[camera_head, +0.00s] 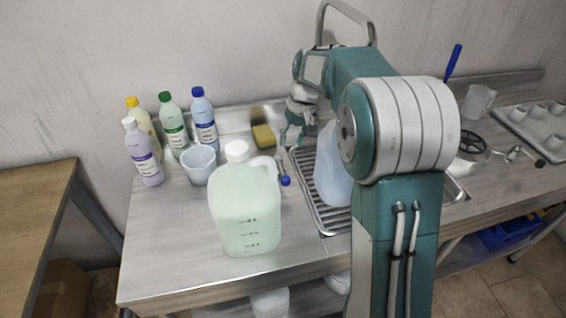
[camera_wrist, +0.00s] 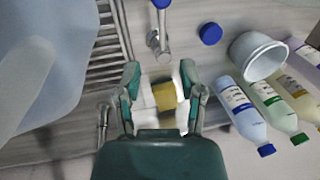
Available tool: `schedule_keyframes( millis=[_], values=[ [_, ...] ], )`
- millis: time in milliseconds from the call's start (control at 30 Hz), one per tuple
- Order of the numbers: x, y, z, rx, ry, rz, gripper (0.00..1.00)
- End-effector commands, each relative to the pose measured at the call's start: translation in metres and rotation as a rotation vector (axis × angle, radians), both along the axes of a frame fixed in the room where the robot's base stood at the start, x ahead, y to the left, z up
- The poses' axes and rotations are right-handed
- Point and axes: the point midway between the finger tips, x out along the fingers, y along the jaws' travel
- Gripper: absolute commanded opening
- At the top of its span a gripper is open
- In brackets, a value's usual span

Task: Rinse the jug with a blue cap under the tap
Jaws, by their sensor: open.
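A pale blue translucent jug (camera_head: 328,178) stands at the ribbed metal drainer beside the sink. My arm hides its right side and most of its top. A large pale blue body at the left of the wrist view (camera_wrist: 45,85) looks like this jug, close to the camera. A loose blue cap (camera_wrist: 210,33) lies on the counter near a cup. An arched metal pipe (camera_head: 345,8) behind my arm looks like the tap. My gripper (camera_head: 294,137) is left of the jug, above the counter. Its fingers are apart and empty in the wrist view (camera_wrist: 161,80).
A bigger greenish jug with a white cap (camera_head: 245,208) stands on the front counter. Several bottles (camera_head: 175,125) and a pale cup (camera_head: 199,165) are at left. A yellow sponge (camera_head: 263,135) lies behind. A blue-ended metal fitting (camera_wrist: 157,30) is in front of the gripper.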

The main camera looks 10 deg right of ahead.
Motion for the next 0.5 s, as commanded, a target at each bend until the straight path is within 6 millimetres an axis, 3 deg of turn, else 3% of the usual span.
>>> schedule_keyframes(
  millis=[500],
  values=[
    [-0.001, 0.018, -0.086, 0.001, 0.004, 0.0, 0.51]
  ],
)
